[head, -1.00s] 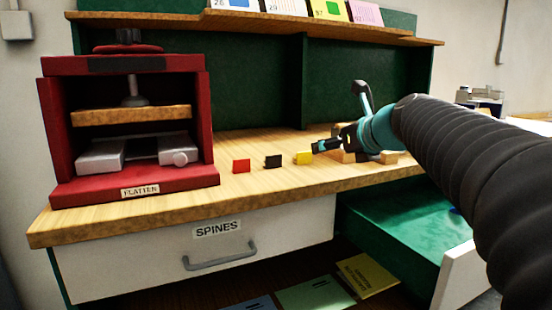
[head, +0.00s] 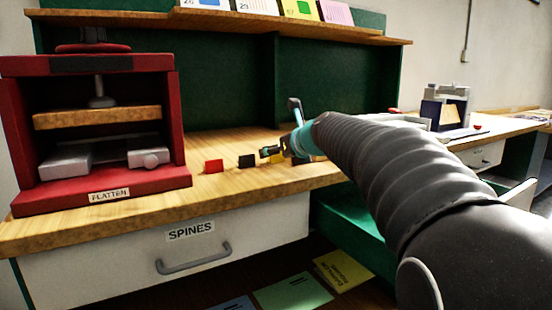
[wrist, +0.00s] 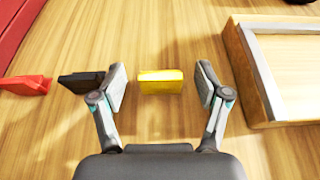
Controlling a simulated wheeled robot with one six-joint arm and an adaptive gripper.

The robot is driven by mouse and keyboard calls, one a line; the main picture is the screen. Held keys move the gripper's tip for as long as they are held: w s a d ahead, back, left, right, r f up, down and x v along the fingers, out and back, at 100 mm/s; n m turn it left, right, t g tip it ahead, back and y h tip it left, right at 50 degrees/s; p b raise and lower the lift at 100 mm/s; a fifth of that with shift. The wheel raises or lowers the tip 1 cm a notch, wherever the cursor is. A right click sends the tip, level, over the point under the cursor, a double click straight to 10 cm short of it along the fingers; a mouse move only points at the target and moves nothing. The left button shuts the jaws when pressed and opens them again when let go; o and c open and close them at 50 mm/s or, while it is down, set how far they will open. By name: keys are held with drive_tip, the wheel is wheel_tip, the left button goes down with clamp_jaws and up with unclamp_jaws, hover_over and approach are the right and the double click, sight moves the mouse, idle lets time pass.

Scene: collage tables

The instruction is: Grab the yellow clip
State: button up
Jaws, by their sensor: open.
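The yellow clip (wrist: 161,83) lies on the wooden table, between the two spread fingers of my gripper (wrist: 161,88) in the wrist view. There is a clear gap on each side of the clip, and neither finger touches it. My gripper is open and empty. In the head view my gripper (head: 270,151) is low over the table, and only a small part of the yellow clip (head: 276,159) shows below it.
A black clip (wrist: 80,82) lies just outside the left finger, with a red clip (wrist: 25,85) farther left. A wooden frame (wrist: 242,73) stands close on the right. In the head view, a red press (head: 182,150) stands at the left.

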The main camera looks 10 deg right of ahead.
drive_tip(key=shift+w+a+f, duration=0.15)
drive_tip(key=shift+w+f, duration=0.05)
drive_tip(key=shift+w, duration=0.25)
drive_tip(key=c, duration=0.9)
drive_tip(key=shift+c, duration=0.2)
drive_tip(key=shift+r, duration=0.15)
